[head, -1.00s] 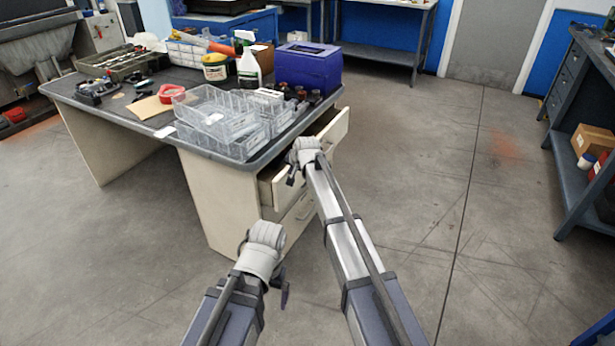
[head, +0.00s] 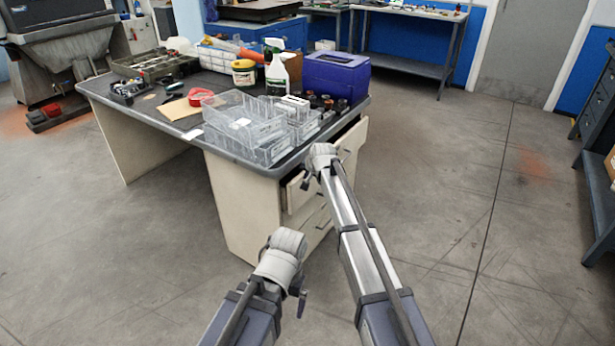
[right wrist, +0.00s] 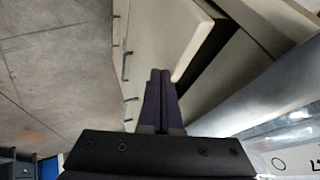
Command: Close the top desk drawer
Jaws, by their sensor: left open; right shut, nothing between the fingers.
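The top drawer (head: 352,138) stands partly pulled out from the right end of the desk, with its pale front angled toward me. In the right wrist view its front panel (right wrist: 165,30) has a dark gap behind it. My right gripper (head: 308,180) is in front of the drawer and hides its middle. In the right wrist view its fingers (right wrist: 159,75) are shut, empty and overlap the lower end of the drawer front. I cannot tell whether they touch it. My left gripper (head: 301,300) is open, low in front of the desk and apart from it.
The desk top (head: 150,105) carries clear plastic trays (head: 240,122), a purple box (head: 337,80), a spray bottle (head: 277,75) and small dark bottles near the drawer side. Lower drawers (head: 318,222) sit below. The floor (head: 430,200) to the right is clear.

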